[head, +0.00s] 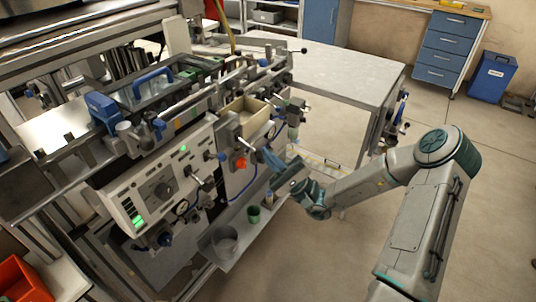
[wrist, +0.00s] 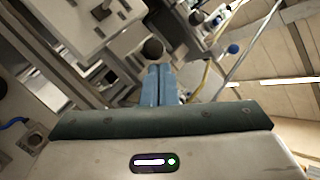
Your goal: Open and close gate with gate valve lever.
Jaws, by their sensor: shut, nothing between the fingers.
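My gripper (head: 268,152) reaches in from the right, close to the front of the machine beside the beige open box. Its two blue fingers lie together, shut and empty; they also show in the wrist view (wrist: 158,72). In the wrist view a round black knob (wrist: 152,48) appears just beyond the fingertips; I cannot tell whether they touch it. In the head view a short lever (head: 247,144) sticks out of the machine just left of the fingertips. I cannot tell for sure which of the several handles is the gate valve lever, and no gate is clearly seen.
The machine front carries a panel (head: 150,190) with green displays, several knobs and a red-orange part (head: 240,163). A beige box (head: 252,113) sits above. A green cup (head: 254,214) and a grey pot (head: 224,240) stand below. A grey table (head: 345,70) is behind; floor at right is clear.

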